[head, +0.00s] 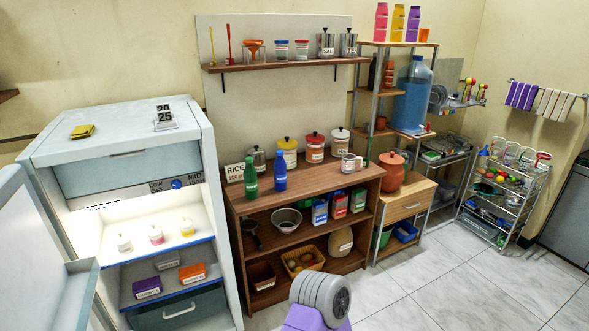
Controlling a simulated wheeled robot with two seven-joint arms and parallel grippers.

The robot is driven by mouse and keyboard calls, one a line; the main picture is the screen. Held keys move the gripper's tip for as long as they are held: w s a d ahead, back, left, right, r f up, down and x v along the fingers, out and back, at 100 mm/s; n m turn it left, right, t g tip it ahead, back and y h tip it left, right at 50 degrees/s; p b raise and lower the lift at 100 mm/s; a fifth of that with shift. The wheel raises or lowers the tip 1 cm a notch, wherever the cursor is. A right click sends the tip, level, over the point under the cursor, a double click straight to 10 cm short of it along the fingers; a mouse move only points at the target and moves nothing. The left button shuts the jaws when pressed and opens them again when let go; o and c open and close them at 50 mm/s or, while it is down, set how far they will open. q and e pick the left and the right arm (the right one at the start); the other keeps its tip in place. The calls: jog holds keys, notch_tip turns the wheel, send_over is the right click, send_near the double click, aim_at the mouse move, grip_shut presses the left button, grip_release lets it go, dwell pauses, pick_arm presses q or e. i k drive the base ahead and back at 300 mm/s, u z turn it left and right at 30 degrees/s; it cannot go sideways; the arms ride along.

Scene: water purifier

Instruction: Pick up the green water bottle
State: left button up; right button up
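The green water bottle (251,178) stands upright on the top of the brown wooden shelf unit (315,195), near its left front corner. A blue bottle (280,173) stands upright just to its right, apart from it. A white label card reading RICE (235,172) is beside the green bottle on the left. Neither of my grippers is in view, and nothing is touching the green bottle.
An open fridge (130,150) stands left of the shelf unit. Jars (315,148) line the unit's top behind the bottles. A wall shelf (285,63) hangs above. A clay pot (392,170) stands on a cabinet to the right. The tiled floor (470,275) at right is clear.

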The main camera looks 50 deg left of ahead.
aim_at(250, 179)
jog(key=u, duration=0.55)
jog(key=i, duration=1.5)
jog(key=u, duration=1.25)
